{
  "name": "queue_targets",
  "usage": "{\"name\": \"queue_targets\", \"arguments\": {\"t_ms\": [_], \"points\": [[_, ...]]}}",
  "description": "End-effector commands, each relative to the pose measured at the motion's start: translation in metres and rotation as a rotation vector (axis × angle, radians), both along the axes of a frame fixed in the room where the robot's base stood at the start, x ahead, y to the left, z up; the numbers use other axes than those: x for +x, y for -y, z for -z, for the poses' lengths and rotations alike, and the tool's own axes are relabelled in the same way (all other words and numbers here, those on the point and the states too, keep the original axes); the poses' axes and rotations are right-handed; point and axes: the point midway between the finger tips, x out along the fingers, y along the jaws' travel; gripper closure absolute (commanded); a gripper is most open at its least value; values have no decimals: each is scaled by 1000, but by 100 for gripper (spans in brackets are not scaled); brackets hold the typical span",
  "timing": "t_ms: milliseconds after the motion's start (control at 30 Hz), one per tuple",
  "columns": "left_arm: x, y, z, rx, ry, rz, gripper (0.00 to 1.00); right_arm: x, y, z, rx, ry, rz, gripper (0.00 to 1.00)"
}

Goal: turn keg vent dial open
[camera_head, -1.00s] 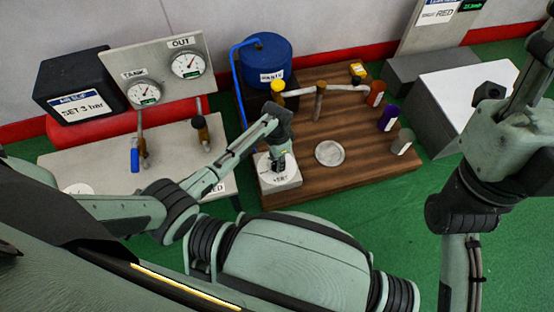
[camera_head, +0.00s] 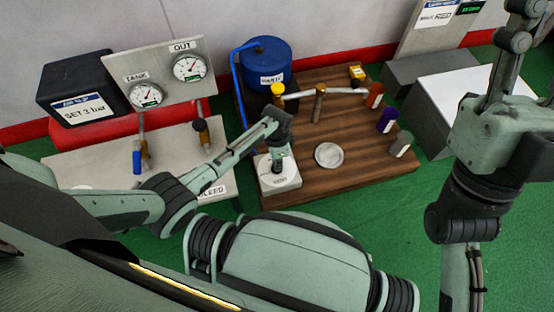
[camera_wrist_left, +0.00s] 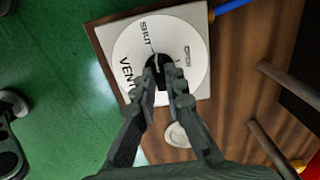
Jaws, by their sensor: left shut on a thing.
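The keg vent dial (camera_wrist_left: 128,50) is a white disc on a pale square block, lettered VENT, SHUT and OPEN, with a black knob (camera_wrist_left: 160,72) at its middle. In the head view the dial (camera_head: 290,178) is at the front left corner of the wooden board. My left gripper (camera_head: 278,165) comes down on it from above. In the left wrist view my left gripper (camera_wrist_left: 165,88) has its fingers closed on both sides of the knob. The fingers partly hide the knob, and its exact pointing is hard to tell. My right gripper is out of view.
The wooden board (camera_head: 340,190) also carries a blue keg (camera_head: 265,62), a pipe with a yellow knob (camera_head: 278,90), coloured canisters and a round grey disc (camera_head: 329,155). Two gauges (camera_head: 188,67) and a black box (camera_head: 80,85) stand at left.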

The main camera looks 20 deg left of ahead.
Motion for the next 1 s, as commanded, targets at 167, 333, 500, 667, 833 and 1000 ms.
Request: {"name": "queue_targets", "arguments": {"t_ms": [167, 333, 500, 667, 833, 1000], "points": [[0, -1, -3, 3, -1, 156, 100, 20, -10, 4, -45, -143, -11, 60], [0, -1, -2, 3, -2, 318, 100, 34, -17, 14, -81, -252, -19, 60], [0, -1, -1, 2, -1, 479, 100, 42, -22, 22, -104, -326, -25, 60], [0, -1, -1, 2, -1, 632, 100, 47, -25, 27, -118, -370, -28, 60], [0, -1, 0, 2, -1, 793, 100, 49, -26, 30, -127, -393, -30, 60], [-1, -1, 0, 1, -2, 954, 100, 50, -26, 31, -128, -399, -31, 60]]}}
